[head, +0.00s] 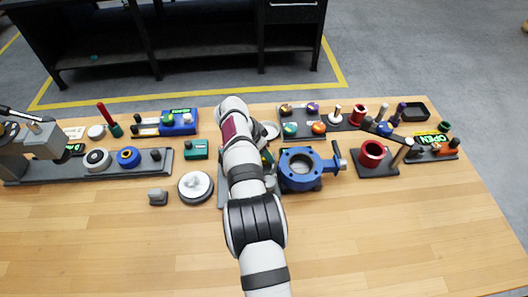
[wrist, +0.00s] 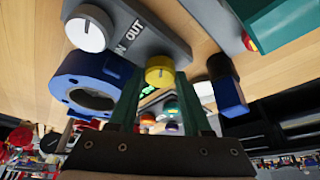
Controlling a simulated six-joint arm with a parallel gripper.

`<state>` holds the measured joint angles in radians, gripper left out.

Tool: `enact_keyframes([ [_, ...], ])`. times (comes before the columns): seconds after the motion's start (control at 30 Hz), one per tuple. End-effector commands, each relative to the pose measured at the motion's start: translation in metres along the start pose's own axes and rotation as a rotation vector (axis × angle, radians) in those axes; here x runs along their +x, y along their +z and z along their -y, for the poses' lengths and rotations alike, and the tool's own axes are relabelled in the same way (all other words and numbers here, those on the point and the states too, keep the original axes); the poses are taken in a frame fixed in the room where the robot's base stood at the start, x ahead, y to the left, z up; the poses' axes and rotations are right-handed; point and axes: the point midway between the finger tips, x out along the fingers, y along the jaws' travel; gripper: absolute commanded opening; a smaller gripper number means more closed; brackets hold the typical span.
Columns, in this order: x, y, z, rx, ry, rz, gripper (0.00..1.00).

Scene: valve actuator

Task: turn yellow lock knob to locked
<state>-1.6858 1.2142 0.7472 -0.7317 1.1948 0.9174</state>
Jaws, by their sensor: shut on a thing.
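The yellow lock knob (wrist: 160,69) shows in the wrist view at the end of a grey housing. A white dial (wrist: 88,28) and a label reading OUT sit further along that housing. My gripper (wrist: 160,78) is shut on the yellow knob, with one dark green finger on each side of it. A blue valve body (wrist: 96,84) with a round opening lies to the left of the fingers; it also shows in the head view (head: 301,185). In the head view my arm hides the yellow knob and my gripper. I cannot read the knob's lock position.
A red cylinder fixture (head: 372,153) and a panel of coloured knobs (head: 302,134) stand to the right. The front of the wooden table (head: 400,240) is clear.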

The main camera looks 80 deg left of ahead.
Motion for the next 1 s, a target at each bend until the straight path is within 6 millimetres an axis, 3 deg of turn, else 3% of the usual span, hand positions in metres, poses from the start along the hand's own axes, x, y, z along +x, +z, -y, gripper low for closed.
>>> enact_keyframes([
  [0.4, 0.0002, -0.0002, 0.0013, 0.178, 0.072, 0.0, 0.0],
  [1.0, 0.0, 0.0002, 0.0011, 0.229, 0.096, 0.002, 0.0],
])
